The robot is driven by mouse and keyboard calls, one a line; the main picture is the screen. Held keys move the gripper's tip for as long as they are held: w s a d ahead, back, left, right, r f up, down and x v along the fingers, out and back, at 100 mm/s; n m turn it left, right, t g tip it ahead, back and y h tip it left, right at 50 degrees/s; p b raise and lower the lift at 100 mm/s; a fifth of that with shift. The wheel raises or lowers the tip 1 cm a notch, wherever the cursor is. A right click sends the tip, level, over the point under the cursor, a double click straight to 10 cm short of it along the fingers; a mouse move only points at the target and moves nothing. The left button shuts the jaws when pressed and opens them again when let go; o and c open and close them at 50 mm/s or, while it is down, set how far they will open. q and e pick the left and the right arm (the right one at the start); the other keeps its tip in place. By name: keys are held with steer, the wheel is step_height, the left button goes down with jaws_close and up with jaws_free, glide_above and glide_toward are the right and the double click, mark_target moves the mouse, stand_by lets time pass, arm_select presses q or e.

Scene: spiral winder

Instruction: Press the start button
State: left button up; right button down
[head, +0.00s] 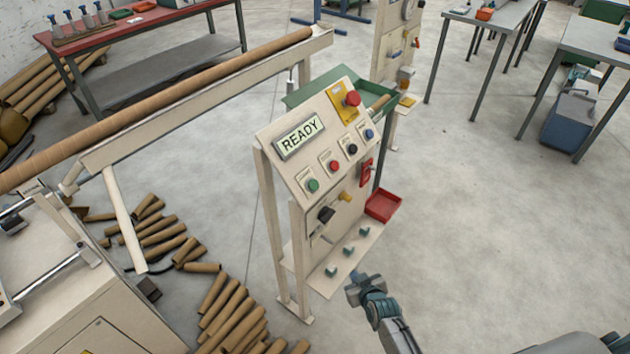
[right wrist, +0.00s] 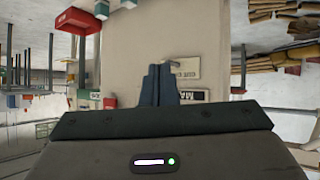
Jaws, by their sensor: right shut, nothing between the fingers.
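The control panel (head: 328,143) stands in the middle of the head view, with a display (head: 299,137) reading READY. A green button (head: 313,185), likely the start button, sits at the panel's lower left; its label is too small to read. A red button (head: 334,166), a black one (head: 352,149) and a blue one (head: 368,134) run up to the right. My right gripper (head: 364,288) is below and in front of the panel, apart from the buttons. Its fingers (right wrist: 160,84) are shut and empty in the right wrist view. My left gripper is not in view.
A red emergency knob (head: 352,98) on a yellow plate tops the panel. A red tray (head: 383,205) sticks out at its right side. A shelf with small green knobs (head: 347,249) juts out below. Cardboard tubes (head: 232,312) lie on the floor at left.

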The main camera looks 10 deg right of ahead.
mark_target(313, 185)
steer(key=w+r+t+p, duration=0.1)
steer(key=w+r+t, duration=0.1)
steer(key=r, duration=0.8)
steer(key=w+a+r+t+p, duration=0.1)
steer(key=w+r, duration=0.3)
steer(key=r, duration=0.7)
steer(key=w+a+r+n+t+p, duration=0.1)
steer(key=w+r+t, duration=0.2)
steer(key=r, duration=0.7)
steer(key=shift+w+a+r+y, duration=0.2)
steer(key=shift+a+r+y, duration=0.05)
steer(key=shift+r+y, duration=0.15)
steer(key=w+a+f+b, duration=0.4)
steer(key=w+f+b, duration=0.1)
steer(key=b, duration=0.1)
steer(key=shift+w+f, duration=0.2)
steer(key=shift+f, duration=0.15)
steer(key=shift+a, duration=0.1)
steer(key=shift+w+a+f, duration=0.15)
steer(key=shift+w+f, duration=0.05)
steer(key=shift+f, duration=0.1)
